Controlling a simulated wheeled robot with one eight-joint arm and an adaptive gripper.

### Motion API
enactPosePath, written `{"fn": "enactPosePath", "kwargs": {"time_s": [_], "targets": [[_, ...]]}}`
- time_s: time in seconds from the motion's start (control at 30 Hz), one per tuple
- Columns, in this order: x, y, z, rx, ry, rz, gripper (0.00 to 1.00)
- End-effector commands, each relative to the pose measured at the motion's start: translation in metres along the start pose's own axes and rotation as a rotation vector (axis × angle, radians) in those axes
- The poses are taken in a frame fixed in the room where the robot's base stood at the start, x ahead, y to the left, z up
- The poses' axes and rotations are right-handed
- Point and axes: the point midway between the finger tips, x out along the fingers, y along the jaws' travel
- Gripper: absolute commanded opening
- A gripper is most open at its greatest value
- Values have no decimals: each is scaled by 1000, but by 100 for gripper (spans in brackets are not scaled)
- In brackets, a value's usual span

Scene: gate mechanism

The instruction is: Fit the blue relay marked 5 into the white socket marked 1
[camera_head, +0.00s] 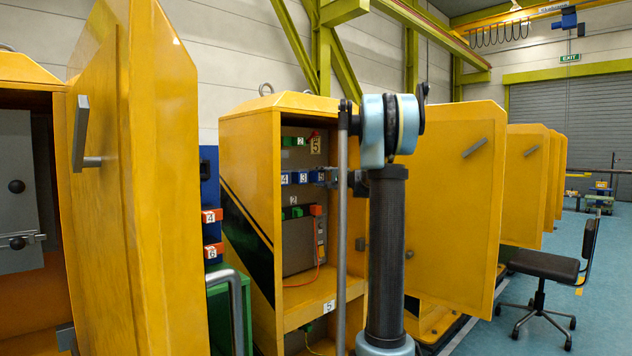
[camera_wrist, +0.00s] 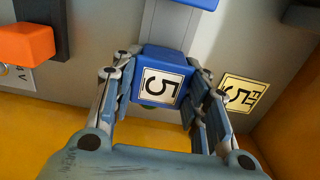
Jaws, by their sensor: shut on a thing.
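The blue relay marked 5 (camera_wrist: 163,78) is between the two fingers of my gripper (camera_wrist: 165,90) in the wrist view. My gripper is shut on it, and its white label faces the wrist camera. In the head view, my gripper (camera_head: 331,177) is small and partly hidden by my arm, in front of the open yellow cabinet's panel. A blue block marked 5 (camera_head: 319,177) shows beside it, at the right end of a row of blue blocks. I cannot make out a white socket marked 1 in either view.
Blue blocks marked 4 (camera_head: 285,179) and 3 (camera_head: 303,178) sit on the panel. A yellow label with a 5 (camera_wrist: 240,93) is right of the held relay. An orange block (camera_wrist: 27,42) is at left. The open cabinet door (camera_head: 455,190) stands right of my arm.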

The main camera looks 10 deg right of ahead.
Motion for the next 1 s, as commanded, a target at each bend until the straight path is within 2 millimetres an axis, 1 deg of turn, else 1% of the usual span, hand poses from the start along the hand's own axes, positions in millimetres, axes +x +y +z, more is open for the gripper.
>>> {"fn": "enactPosePath", "kwargs": {"time_s": [0.2, 0.37, 1.0], "targets": [[0, 0, 0, 0, 0, 0, 16], [-5, 0, 0, 0, 1, 0, 16], [-36, 0, -1, 0, 1, 0, 16]]}}
